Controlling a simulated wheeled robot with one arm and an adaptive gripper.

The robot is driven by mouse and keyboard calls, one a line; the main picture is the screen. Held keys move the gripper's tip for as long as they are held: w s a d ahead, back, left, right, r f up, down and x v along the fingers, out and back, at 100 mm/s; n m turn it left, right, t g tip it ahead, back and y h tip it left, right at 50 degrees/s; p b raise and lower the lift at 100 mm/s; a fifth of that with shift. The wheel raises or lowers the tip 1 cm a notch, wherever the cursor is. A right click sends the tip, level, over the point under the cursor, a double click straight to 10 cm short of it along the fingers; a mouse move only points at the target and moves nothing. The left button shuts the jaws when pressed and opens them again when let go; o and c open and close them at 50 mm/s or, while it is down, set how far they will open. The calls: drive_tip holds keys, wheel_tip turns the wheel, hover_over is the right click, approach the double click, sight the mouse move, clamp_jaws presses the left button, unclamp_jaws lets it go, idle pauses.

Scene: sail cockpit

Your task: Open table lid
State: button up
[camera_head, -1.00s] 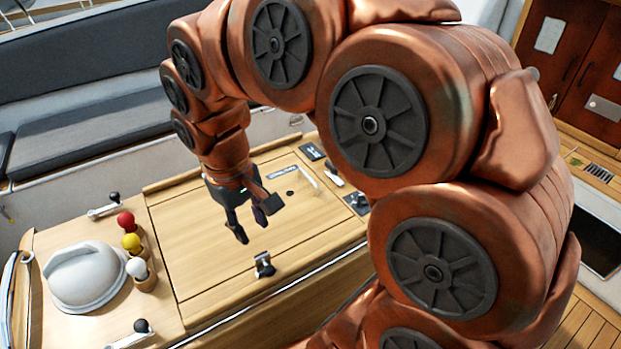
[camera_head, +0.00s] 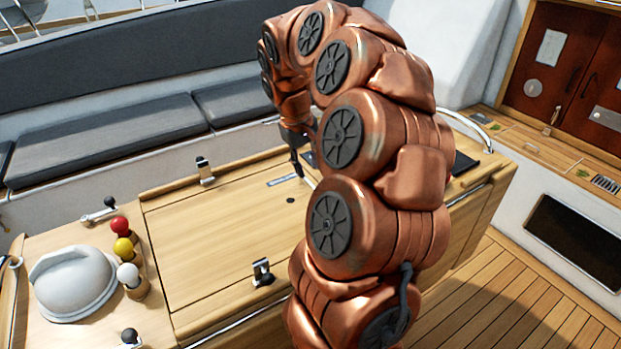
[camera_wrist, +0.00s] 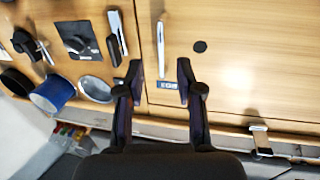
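The table lid (camera_head: 225,235) is a flat light-wood panel lying shut in the table top. It fills the right of the wrist view (camera_wrist: 240,60). A metal latch (camera_head: 263,272) is at its near edge and another latch (camera_head: 205,170) at its far edge; one latch shows in the wrist view (camera_wrist: 260,138). A slim pale handle (camera_wrist: 161,45) lies near the lid's edge seam. My gripper (camera_wrist: 159,82) is open and empty, its two dark fingers either side of the handle's line in the picture. In the head view my arm partly hides the gripper (camera_head: 297,165).
Left of the lid are a white dome (camera_head: 75,283) and red, yellow and white knobs (camera_head: 122,248). Grey bench cushions (camera_head: 110,137) run behind the table. In the wrist view, dark fittings and a blue cup (camera_wrist: 52,93) sit at left. Wooden floor (camera_head: 490,300) at right is clear.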

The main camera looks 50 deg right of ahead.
sight(312, 185)
drive_tip(key=shift+s+d+f+p, duration=0.1)
drive_tip(key=shift+d+f+p, duration=0.1)
drive_tip(key=shift+f, duration=0.7)
drive_tip(key=shift+d+f+p, duration=0.1)
drive_tip(key=shift+f+p, duration=0.1)
drive_tip(key=shift+f, duration=0.7)
drive_tip(key=shift+s+d+f+p, duration=0.1)
drive_tip(key=shift+d+f+p, duration=0.1)
drive_tip(key=shift+f, duration=0.7)
drive_tip(key=shift+c, duration=0.3)
clamp_jaws()
